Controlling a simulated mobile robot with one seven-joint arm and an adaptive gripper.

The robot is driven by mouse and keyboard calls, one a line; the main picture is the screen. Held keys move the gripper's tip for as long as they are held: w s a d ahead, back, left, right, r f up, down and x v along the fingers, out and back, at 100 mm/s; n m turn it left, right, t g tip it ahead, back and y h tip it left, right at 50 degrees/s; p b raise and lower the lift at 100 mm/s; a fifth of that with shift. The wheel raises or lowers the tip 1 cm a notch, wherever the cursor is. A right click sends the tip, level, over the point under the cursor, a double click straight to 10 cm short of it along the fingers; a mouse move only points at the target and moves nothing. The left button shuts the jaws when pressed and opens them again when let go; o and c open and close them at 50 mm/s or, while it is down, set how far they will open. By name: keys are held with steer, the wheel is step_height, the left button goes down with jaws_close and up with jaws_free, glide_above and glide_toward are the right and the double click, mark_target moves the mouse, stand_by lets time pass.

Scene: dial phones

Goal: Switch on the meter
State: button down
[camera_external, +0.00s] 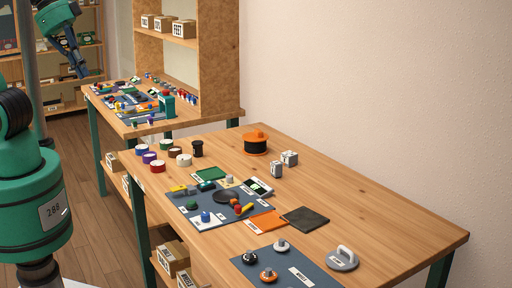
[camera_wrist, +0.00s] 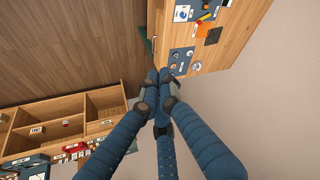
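The table lies well beyond the fingertips, up and to the right.
The blue mat (camera_external: 180,206) also holds several small parts. An orange square (camera_external: 266,222), a dark square (camera_external: 305,219), a second mat with knobs (camera_external: 252,268), and a grey handled weight (camera_external: 343,259) stand nearer. An orange-topped black drum (camera_external: 256,143) stands behind. The table's right side is clear.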

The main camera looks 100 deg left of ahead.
steer(key=w+a+f+m+g+y, duration=0.1)
steer(key=w+a+f+m, duration=0.1)
steer(key=w+a+f, duration=0.35)
steer(key=m+g+b, duration=0.2)
steer(key=m+g, duration=0.1)
steer(key=m, duration=0.4)
glide_above(206, 183)
steer(key=s+d, duration=0.2)
step_height(206, 183, down, 24)
steer(key=shift+s+d+y, duration=0.1)
steer(key=shift+d+y, duration=0.15)
steer(key=shift+y, duration=0.05)
steer(key=shift+f, duration=0.1)
steer(key=f+b, duration=0.1)
steer(key=f, duration=0.3)
steer(key=w+a+f+b, duration=0.1)
steer(key=f, duration=0.4)
steer(key=w+a+f+b, duration=0.1)
steer(key=f, duration=0.3)
steer(key=shift+f+b, duration=0.3)
steer(key=shift+b, duration=0.1)
